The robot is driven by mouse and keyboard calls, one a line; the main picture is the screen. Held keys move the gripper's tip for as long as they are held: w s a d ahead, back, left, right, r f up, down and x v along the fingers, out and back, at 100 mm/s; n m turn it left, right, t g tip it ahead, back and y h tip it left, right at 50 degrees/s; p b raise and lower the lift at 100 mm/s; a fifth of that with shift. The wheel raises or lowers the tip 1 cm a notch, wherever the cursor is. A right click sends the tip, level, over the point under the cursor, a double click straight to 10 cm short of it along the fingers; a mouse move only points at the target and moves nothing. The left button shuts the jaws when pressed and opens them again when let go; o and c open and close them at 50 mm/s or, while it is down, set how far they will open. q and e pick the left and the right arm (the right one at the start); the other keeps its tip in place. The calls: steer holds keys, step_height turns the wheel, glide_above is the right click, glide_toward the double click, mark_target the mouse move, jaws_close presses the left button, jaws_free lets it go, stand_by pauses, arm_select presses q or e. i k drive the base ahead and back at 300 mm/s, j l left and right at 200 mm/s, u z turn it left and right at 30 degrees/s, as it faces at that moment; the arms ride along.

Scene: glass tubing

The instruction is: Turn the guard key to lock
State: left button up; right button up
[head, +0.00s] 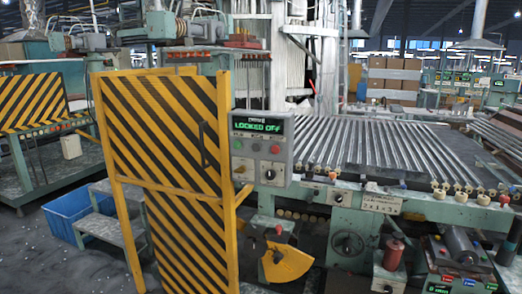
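A grey control box (261,155) is mounted beside the guard. Its green display (258,126) reads "LOCKED OFF". Neither of my grippers is in view.
Right of the box, a bed of parallel glass tubes (390,145) runs along a green machine. A yellow fan-shaped part (287,263) sticks out below the box. A blue crate (72,212) and grey steps (112,231) stand at the left. Open grey floor lies at lower left.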

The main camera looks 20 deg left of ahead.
mark_target(243, 169)
steer(key=i+j, duration=0.1)
steer(key=j, duration=0.35)
steer(key=i+j, duration=0.1)
steer(key=j, duration=0.35)
steer(key=i+j, duration=0.15)
steer(key=j, duration=0.25)
steer(key=i+j, duration=0.1)
steer(key=j, duration=0.35)
